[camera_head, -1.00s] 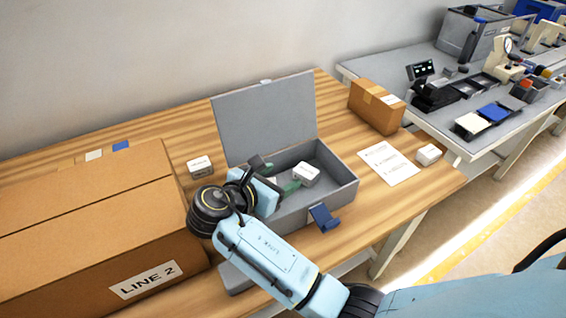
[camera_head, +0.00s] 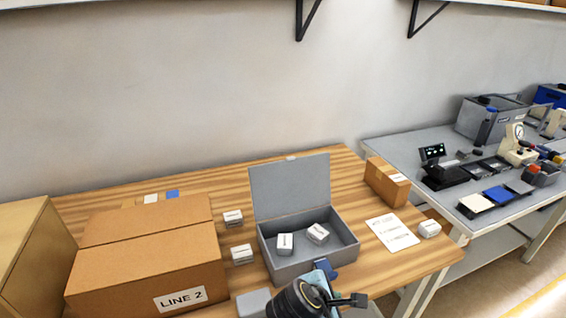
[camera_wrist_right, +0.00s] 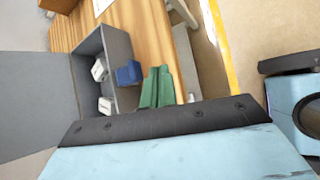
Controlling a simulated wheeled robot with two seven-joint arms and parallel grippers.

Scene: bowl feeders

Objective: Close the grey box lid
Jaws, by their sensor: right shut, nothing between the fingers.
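The grey box (camera_head: 300,262) stands on the wooden table. Its grey lid (camera_head: 290,187) is open and stands up at the back. Two small white boxes, one on the left (camera_head: 285,243) and one on the right (camera_head: 318,233), lie inside. A blue latch (camera_wrist_right: 129,73) is on the box's front. My right gripper is in front of the box, low in the head view, where its fingertips are hard to make out. In the right wrist view its green fingers (camera_wrist_right: 157,88) are together and empty, close to the latch. My left gripper is not in view.
A large carton marked LINE 2 (camera_head: 150,255) stands left of the grey box. Two white boxes (camera_head: 233,217) (camera_head: 242,253) lie between them. A small brown carton (camera_head: 387,181), a paper sheet (camera_head: 392,233) and another white box (camera_head: 430,228) are to the right.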

